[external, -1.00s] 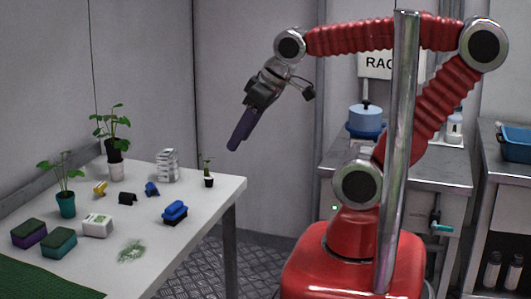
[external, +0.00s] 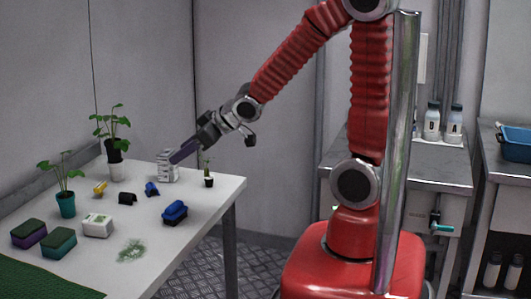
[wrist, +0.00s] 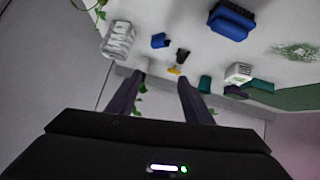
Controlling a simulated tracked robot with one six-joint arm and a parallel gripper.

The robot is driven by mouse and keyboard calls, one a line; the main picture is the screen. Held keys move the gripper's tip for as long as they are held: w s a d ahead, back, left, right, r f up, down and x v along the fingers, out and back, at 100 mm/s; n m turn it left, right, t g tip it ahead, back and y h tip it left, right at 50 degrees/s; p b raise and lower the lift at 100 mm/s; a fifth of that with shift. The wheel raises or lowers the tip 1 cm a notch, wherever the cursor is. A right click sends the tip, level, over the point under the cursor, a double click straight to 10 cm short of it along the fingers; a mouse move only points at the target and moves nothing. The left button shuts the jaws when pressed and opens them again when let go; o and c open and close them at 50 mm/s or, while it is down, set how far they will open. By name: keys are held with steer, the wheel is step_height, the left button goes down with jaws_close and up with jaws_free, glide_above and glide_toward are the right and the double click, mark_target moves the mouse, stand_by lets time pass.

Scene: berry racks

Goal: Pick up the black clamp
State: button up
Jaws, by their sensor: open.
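The black clamp (external: 127,198) lies on the white table between a yellow clamp (external: 100,188) and a blue clamp (external: 152,189). In the wrist view the black clamp (wrist: 183,55) shows small, beyond my fingertips and between the blue clamp (wrist: 160,40) and the yellow clamp (wrist: 174,71). My gripper (external: 182,152) is above the back right part of the table, up and to the right of the black clamp and apart from it. In the wrist view its two dark fingers (wrist: 160,82) are spread with nothing between them.
A white stacked block (external: 167,166) and a small potted seedling (external: 208,175) stand near my gripper. A blue brush (external: 174,212) lies at the right. Two sponges, a white box (external: 97,225) and potted plants stand left.

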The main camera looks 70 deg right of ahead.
steer(key=w+f+y, duration=0.1)
steer(key=f, duration=0.1)
steer(key=w+a+f+t, duration=0.1)
steer(key=f, duration=0.1)
steer(key=w+f+n+y, duration=0.1)
steer(key=f, duration=0.2)
steer(key=shift+w+a+t+y, duration=0.25)
steer(key=shift+a+t+y, duration=0.05)
steer(key=shift+w+a+f+t+y, duration=0.1)
steer(key=shift+a+f+t+y, duration=0.25)
steer(key=shift+f+y, duration=0.1)
glide_toward(127, 197)
steer(key=shift+w+d+f, duration=0.1)
steer(key=shift+w+f, duration=0.2)
steer(key=shift+w, duration=0.5)
steer(key=shift+w+d+f, duration=0.15)
steer(key=shift+w+f, duration=0.2)
steer(key=shift+w, duration=0.45)
steer(key=shift+w, duration=0.1)
steer(key=shift+x, duration=2.55)
steer(key=shift+d, duration=0.1)
